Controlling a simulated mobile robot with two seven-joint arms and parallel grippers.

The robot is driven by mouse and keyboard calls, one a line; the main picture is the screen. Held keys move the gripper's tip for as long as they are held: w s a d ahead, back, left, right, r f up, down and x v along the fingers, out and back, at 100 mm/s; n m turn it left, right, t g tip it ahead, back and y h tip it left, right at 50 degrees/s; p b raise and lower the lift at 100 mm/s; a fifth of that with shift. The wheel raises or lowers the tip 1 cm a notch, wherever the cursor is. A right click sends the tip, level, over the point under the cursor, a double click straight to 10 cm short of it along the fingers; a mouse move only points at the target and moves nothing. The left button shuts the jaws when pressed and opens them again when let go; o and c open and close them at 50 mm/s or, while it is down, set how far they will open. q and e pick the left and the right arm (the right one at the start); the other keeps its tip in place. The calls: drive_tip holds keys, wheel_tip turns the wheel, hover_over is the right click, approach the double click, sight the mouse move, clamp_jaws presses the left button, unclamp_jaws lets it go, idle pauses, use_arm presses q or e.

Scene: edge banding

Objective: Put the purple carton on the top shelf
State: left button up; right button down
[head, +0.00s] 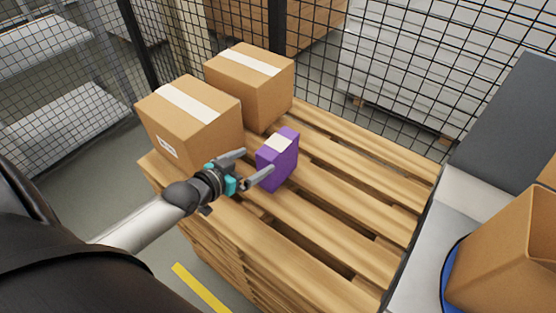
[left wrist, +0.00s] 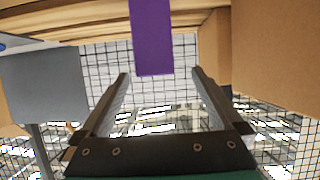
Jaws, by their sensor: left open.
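The purple carton (head: 278,160) stands upright on the wooden pallet (head: 330,190), with a pale label on its top. My left gripper (head: 258,167) is open beside the carton's left side, its fingers pointing toward it. In the left wrist view the carton (left wrist: 152,38) shows ahead of and between the two open fingers (left wrist: 160,80), with nothing gripped. My right gripper is not in view. I cannot tell whether a finger touches the carton.
Two brown cardboard boxes, a nearer one (head: 190,122) and a farther one (head: 250,85), stand on the pallet left of and behind the carton. Grey shelves (head: 75,125) are at the left behind mesh fencing (head: 390,70). An open brown box (head: 510,260) is at the right. The pallet's right part is bare.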

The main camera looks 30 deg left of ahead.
sight(261, 157)
use_arm(q)
drive_tip(key=x, duration=0.5)
drive_tip(key=shift+w+b, duration=0.2)
drive_tip(key=shift+b, duration=0.15)
drive_tip(key=x, duration=0.4)
drive_tip(key=shift+d+r, duration=0.15)
drive_tip(key=shift+d, duration=0.25)
drive_tip(key=shift+w+f+b, duration=0.25)
drive_tip(key=shift+w+b, duration=0.1)
drive_tip(key=shift+w, duration=0.2)
drive_tip(key=shift+d, duration=0.1)
drive_tip(key=shift+c, duration=0.4)
clamp_jaws()
